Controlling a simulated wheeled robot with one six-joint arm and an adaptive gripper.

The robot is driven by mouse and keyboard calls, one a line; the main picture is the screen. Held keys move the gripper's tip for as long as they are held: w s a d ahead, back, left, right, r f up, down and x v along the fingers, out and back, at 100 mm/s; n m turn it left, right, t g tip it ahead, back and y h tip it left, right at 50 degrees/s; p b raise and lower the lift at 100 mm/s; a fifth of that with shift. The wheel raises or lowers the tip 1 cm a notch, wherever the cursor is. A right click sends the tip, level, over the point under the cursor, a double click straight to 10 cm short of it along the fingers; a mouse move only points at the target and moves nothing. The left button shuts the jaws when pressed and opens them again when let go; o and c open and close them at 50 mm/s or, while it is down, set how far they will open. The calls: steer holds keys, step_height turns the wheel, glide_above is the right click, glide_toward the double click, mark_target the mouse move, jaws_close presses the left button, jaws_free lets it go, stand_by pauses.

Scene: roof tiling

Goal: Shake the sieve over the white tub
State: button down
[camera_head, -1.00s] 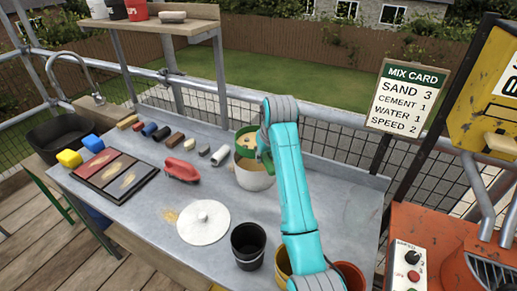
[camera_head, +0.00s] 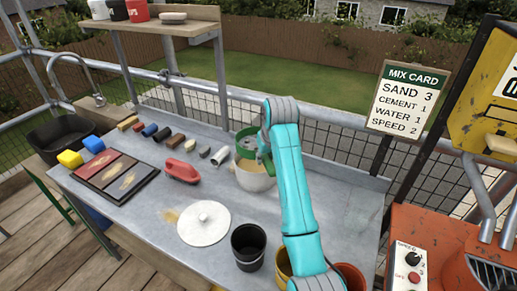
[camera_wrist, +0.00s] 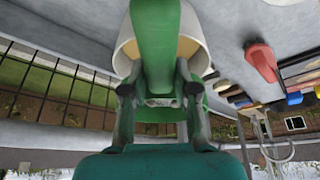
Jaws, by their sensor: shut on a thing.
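My gripper (camera_head: 265,158) is shut on the handle of the green sieve (camera_head: 238,147). In the wrist view my gripper (camera_wrist: 158,98) has one finger on each side of the green handle (camera_wrist: 156,40). The sieve is held over the white tub (camera_head: 256,181), above its back part. The sieve's inside looks like bare grey mesh. Tan material shows inside the tub, below the sieve. The tub (camera_wrist: 196,22) is partly hidden behind the sieve in the wrist view. My arm hides part of the tub's right side in the head view.
A red float (camera_head: 182,171), a white round lid (camera_head: 204,223) and a black bucket (camera_head: 248,246) stand on the grey bench. A dark tray (camera_head: 141,190) with tan patches lies at left. Several small blocks and cylinders line the back. An orange mixer (camera_head: 450,240) stands at right.

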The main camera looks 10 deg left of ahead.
steer(key=shift+s+d, duration=0.3)
steer(key=shift+s, duration=0.35)
steer(key=shift+s+d, duration=0.3)
steer(key=shift+s, duration=0.3)
steer(key=w, duration=0.1)
steer(key=w+a, duration=0.1)
steer(key=w, duration=0.1)
steer(key=shift+w+a, duration=0.25)
steer(key=shift+a, duration=0.05)
steer(key=shift+r, duration=0.2)
steer(key=shift+r, duration=1.85)
steer(key=shift+s, duration=0.1)
